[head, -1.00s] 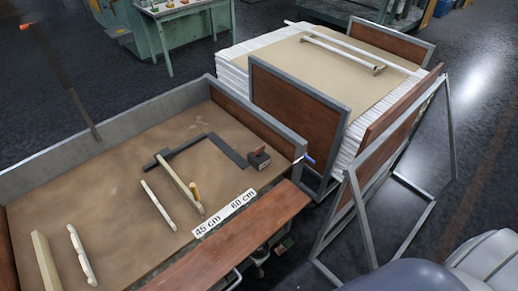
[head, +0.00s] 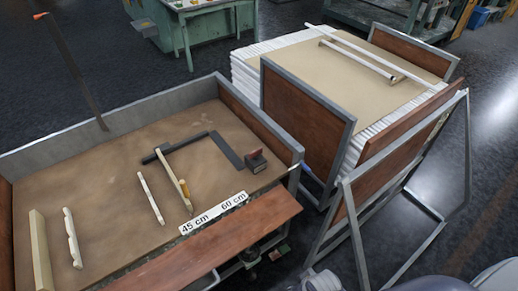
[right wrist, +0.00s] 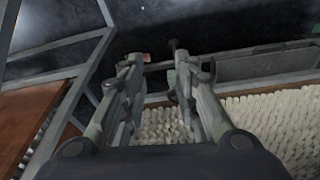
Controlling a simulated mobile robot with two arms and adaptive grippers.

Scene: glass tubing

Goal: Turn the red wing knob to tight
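I cannot make out a red wing knob for certain. In the head view a small red and green part (head: 279,252) sits under the front edge of the wooden shelf, too small to tell its shape. In the right wrist view my right gripper (right wrist: 158,65) has its two fingers apart with nothing held between them. My left gripper is in no view.
The walled table (head: 110,215) holds glass rods, a dark square, a dark block with red top (head: 255,158) and a 45 cm/60 cm label (head: 213,213). A wooden shelf (head: 215,245) runs along its front. A metal-framed panel (head: 400,160) stands right, with open floor beyond.

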